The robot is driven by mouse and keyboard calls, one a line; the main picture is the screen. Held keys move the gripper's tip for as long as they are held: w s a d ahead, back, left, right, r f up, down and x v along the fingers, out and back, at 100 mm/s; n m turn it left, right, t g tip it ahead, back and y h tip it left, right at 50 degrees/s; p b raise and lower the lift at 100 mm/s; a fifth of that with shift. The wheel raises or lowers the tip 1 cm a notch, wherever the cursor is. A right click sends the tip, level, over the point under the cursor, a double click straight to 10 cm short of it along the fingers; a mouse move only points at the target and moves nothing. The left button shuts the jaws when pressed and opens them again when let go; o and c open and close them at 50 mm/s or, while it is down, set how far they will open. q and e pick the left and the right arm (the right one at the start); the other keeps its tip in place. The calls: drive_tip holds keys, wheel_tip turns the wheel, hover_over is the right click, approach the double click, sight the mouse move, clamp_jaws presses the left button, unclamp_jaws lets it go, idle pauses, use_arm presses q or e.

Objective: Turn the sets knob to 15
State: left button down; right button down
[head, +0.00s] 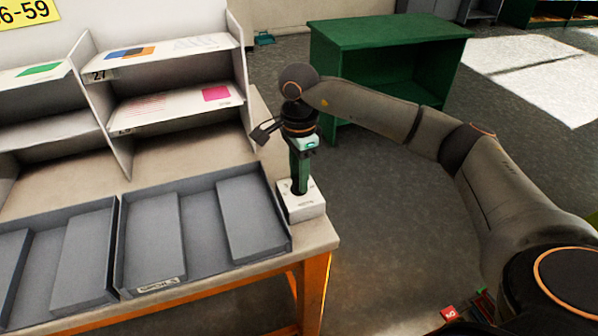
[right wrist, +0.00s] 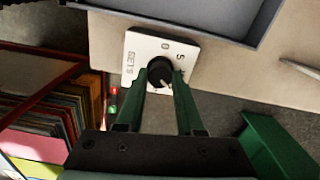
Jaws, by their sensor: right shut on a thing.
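The sets knob (right wrist: 160,68) is a round black dial on a white box (head: 306,208) at the right corner of the table. In the right wrist view the box face (right wrist: 138,48) reads SETS, with 0 and 5 beside the knob; other marks are hidden or too small to read. My right gripper (head: 299,187) points down from above, its green fingers shut on the knob. It also fills the lower middle of the right wrist view (right wrist: 161,84). The knob's exact pointer direction is not clear. My left gripper is not in view.
A grey tray (head: 205,267) with dividers lies left of the box, near the table's front edge (head: 240,278). White shelves (head: 180,57) stand behind it. A green cabinet (head: 385,33) stands on the floor beyond. Open floor lies right of the table.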

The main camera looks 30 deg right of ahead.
drive_tip(key=shift+m, duration=0.6)
drive_tip(key=c, duration=0.5)
unclamp_jaws()
drive_tip(key=shift+r, duration=0.1)
wheel_tip(320, 180, up, 12)
drive_tip(key=shift+r+p, duration=0.2)
drive_tip(key=shift+p, duration=0.6)
drive_tip(key=shift+s, duration=0.1)
